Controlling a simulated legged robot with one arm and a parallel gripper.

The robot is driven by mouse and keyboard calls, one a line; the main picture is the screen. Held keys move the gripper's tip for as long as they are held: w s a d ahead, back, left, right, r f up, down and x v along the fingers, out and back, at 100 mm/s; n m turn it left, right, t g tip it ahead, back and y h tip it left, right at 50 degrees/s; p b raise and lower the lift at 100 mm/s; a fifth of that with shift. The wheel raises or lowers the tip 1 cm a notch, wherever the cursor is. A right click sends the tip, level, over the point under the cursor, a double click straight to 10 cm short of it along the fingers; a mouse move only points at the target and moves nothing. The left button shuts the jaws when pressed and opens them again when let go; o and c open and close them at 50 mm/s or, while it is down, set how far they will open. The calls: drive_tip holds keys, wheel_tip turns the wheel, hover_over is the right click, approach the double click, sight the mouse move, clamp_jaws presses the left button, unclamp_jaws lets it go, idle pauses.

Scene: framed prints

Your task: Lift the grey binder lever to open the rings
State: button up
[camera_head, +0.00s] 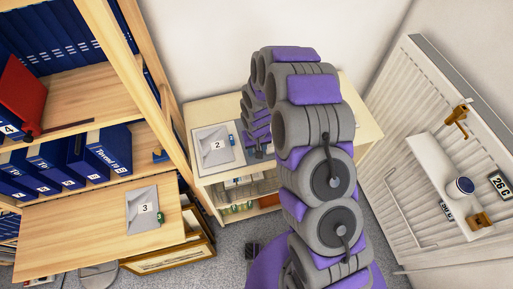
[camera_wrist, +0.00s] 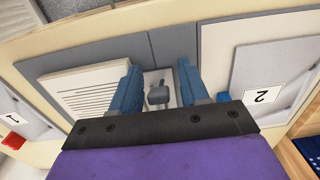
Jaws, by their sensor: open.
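The grey lever (camera_wrist: 158,94) shows in the wrist view as a small dark grey piece on a pale metal plate. My gripper (camera_wrist: 158,70) is open, with one blue finger on each side of the lever. I cannot tell whether the fingers touch it. The open grey binder (camera_wrist: 60,65) lies around the plate, with printed white paper (camera_wrist: 92,88) to the left of the lever. The rings are not clearly visible. In the head view my arm hides most of the binder and the gripper's tips.
The binder lies on a pale wooden cabinet (camera_head: 195,108). A grey panel labelled 2 (camera_head: 212,132) is just left of my arm; panel 3 (camera_head: 147,210) lies on a wooden board. A shelf of blue binders (camera_head: 45,165) stands left, a white radiator (camera_head: 420,120) right.

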drive_tip(key=shift+c, duration=0.3)
clamp_jaws()
drive_tip(key=shift+w+a+r+g+p, duration=0.1)
drive_tip(key=shift+w+g+p, duration=0.05)
drive_tip(key=shift+g+p, duration=0.2)
drive_tip(key=shift+w+g+p, duration=0.15)
drive_tip(key=shift+g+p, duration=0.2)
drive_tip(key=shift+o, duration=0.3)
unclamp_jaws()
drive_tip(key=shift+r, duration=0.1)
